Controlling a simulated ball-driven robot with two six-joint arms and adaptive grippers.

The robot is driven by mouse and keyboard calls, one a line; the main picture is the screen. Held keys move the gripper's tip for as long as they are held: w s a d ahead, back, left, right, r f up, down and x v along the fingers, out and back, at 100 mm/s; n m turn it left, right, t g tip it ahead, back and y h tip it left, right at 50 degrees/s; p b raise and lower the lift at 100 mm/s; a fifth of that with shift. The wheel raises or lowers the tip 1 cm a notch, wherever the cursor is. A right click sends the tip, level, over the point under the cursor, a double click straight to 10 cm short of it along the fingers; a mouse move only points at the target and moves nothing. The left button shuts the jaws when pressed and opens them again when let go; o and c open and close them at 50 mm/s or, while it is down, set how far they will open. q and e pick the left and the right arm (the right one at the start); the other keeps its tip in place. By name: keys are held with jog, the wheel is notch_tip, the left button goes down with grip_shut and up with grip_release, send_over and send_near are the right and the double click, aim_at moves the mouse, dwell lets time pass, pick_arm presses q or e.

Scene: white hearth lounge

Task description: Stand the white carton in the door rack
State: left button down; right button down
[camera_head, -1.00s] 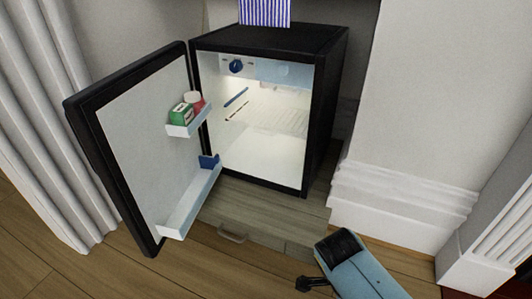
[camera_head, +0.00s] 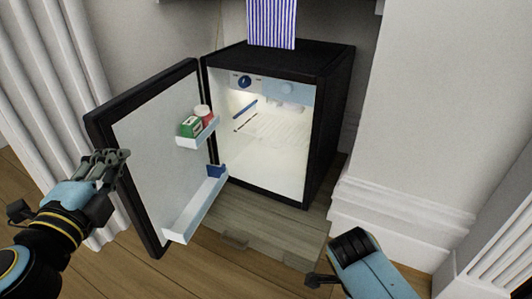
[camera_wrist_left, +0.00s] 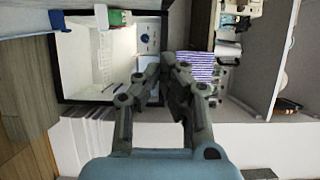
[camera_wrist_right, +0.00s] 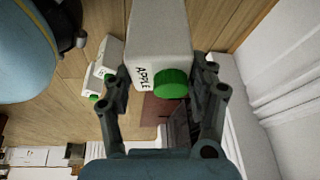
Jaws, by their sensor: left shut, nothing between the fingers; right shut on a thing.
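The white carton (camera_wrist_right: 160,35), marked APPLE with a green cap (camera_wrist_right: 172,83), is between the fingers of my right gripper (camera_wrist_right: 158,76), which is shut on it in the right wrist view. The head view shows part of my right arm but not the carton. The open fridge door has a lower door rack (camera_head: 190,215) with a blue piece at its inner end, and an upper door rack (camera_head: 199,138) holding a green box (camera_head: 190,127) and a red-and-white jar (camera_head: 204,114). My left gripper (camera_head: 124,155) is shut and empty beside the door's outer edge; it also shows in the left wrist view (camera_wrist_left: 162,66).
The black fridge (camera_head: 335,120) stands open and lit, with wire shelves inside. A blue-striped item (camera_head: 272,22) stands on top. White mouldings flank it left and right. Smaller white cartons with green caps (camera_wrist_right: 104,62) show in the right wrist view.

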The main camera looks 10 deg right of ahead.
aim_at(120, 131)
jog(key=shift+s+f+b, duration=0.15)
jog(key=shift+f+b, duration=0.25)
jog(key=shift+f, duration=0.1)
pick_arm(q)
jog(key=shift+w+a+b, duration=0.15)
jog(key=shift+w+a, duration=0.1)
jog(key=shift+w, duration=1.55)
jog(key=shift+w+a+b, duration=0.2)
jog(key=shift+w+a, duration=0.1)
jog(key=shift+w, duration=1.45)
jog(key=shift+w+a+b, duration=0.15)
jog(key=shift+w+a, duration=0.1)
jog(key=shift+w, duration=1.55)
pick_arm(e)
jog(key=shift+s+f, duration=0.3)
jog(key=shift+f, duration=0.4)
pick_arm(q)
jog(key=shift+a, duration=0.1)
pick_arm(e)
jog(key=shift+f, duration=0.1)
